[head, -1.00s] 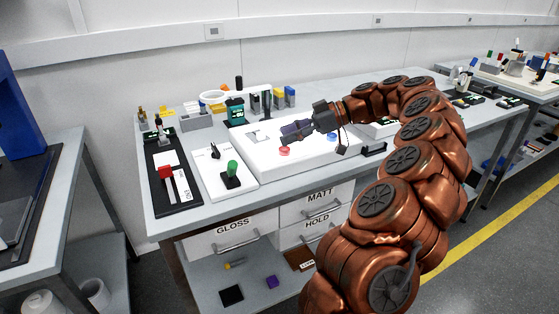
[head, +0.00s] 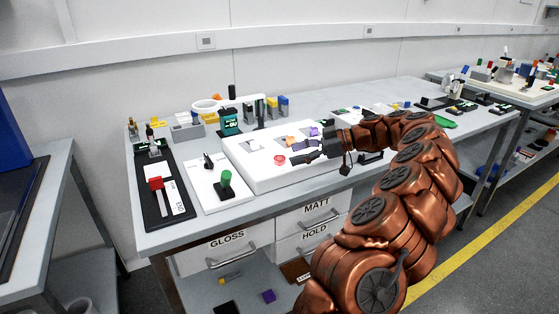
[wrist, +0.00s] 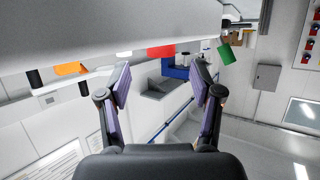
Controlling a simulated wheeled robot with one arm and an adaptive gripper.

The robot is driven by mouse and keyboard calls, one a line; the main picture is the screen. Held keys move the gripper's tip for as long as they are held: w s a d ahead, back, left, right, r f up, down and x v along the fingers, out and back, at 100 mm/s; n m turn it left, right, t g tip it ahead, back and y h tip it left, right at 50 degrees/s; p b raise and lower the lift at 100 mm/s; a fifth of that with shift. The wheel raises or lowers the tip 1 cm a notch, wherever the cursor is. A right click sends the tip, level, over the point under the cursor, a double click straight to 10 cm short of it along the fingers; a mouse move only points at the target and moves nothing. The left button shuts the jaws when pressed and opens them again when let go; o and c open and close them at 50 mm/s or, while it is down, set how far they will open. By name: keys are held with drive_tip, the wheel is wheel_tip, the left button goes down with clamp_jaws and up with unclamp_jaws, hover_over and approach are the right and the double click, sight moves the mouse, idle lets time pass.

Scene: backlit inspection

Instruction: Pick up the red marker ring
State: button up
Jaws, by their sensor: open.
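The red marker ring (head: 280,159) lies on the white light box (head: 262,181), near the front middle of its top. My gripper (head: 293,153) is open, low over the box, just right of the ring in the head view. In the wrist view, which looks upside down, the two purple-padded fingers of my gripper (wrist: 160,66) are spread wide. A red shape, apparently the ring (wrist: 160,51), shows beyond and between the fingertips. Nothing is held. I cannot tell the exact gap to the ring.
An orange piece (head: 290,140) and a purple piece (head: 314,132) lie behind my gripper on the box. Left of it stand a white panel with a green knob (head: 224,178) and a black panel with a red slider handle (head: 155,183). Grey bins stand behind.

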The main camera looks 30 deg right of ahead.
sight(280, 158)
drive_tip(key=shift+p+x, duration=0.3)
drive_tip(key=shift+x, duration=1.85)
drive_tip(key=shift+a+r, duration=0.1)
drive_tip(key=shift+c, duration=0.2)
drive_tip(key=c, duration=0.8)
